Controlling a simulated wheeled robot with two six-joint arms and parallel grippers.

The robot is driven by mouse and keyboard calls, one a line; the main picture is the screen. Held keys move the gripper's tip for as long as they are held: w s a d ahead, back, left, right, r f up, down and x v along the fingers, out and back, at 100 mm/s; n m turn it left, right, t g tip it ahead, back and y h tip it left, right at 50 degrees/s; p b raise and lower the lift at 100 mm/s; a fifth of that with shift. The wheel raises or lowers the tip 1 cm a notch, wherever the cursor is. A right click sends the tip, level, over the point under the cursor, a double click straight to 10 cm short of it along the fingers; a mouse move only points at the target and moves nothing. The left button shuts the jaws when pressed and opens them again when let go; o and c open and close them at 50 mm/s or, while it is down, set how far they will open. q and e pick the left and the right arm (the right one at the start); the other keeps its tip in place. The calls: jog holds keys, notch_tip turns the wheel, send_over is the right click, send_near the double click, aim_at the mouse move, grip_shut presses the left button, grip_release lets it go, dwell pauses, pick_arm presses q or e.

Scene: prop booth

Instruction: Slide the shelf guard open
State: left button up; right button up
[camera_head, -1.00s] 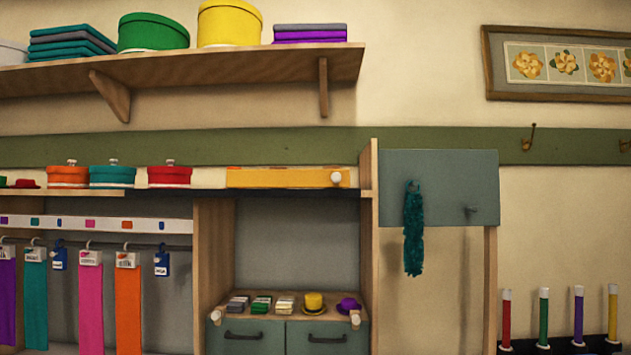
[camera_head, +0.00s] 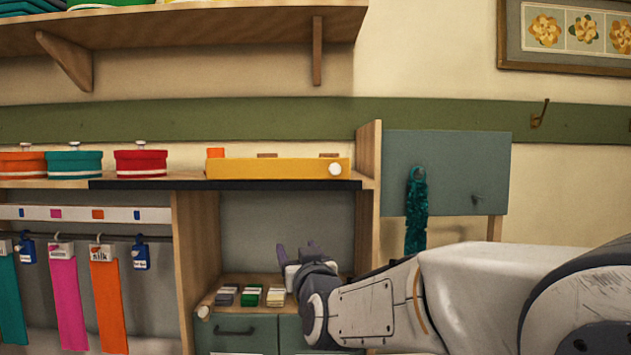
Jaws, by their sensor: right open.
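The shelf guard (camera_head: 270,169) looks like a long yellow bar along the front of the right part of the middle shelf. A round white knob (camera_head: 334,169) sits at its right end. A dark strip (camera_head: 140,185) runs along the shelf edge under the guard and on to the left. Tops of an orange and brownish things show just above the guard; the rest of them is hidden. My right gripper (camera_head: 297,250) is open and empty, below the guard in front of the cubby, clear of the knob. My left gripper is out of view.
Red (camera_head: 140,162) and teal (camera_head: 74,163) round boxes stand on the shelf left of the guard. A wooden side panel (camera_head: 368,150) closes the shelf's right end. A teal boa (camera_head: 417,205) hangs on a grey-blue board (camera_head: 450,165). The upper shelf (camera_head: 200,30) overhangs above.

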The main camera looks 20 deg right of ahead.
aim_at(335, 170)
jog(key=d+r+m+t+h+p, duration=0.25)
jog(key=d+r+h, duration=0.35)
jog(key=d+r, duration=0.4)
jog(key=shift+m+t, duration=0.25)
jog(key=shift+m, duration=0.1)
jog(key=p+x, duration=0.1)
jog(key=x, duration=0.2)
jog(key=a+p+x, duration=0.1)
jog(key=p+x, duration=0.1)
jog(key=x, duration=0.1)
jog(key=p+x, duration=0.2)
jog(key=x, duration=0.1)
jog(key=shift+w+a+r, duration=0.15)
jog(key=shift+a+r, duration=0.15)
jog(key=shift+r, duration=0.1)
jog(key=shift+w+d, duration=0.1)
jog(key=shift+w, duration=0.3)
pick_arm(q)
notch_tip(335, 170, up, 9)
pick_arm(e)
grip_shut()
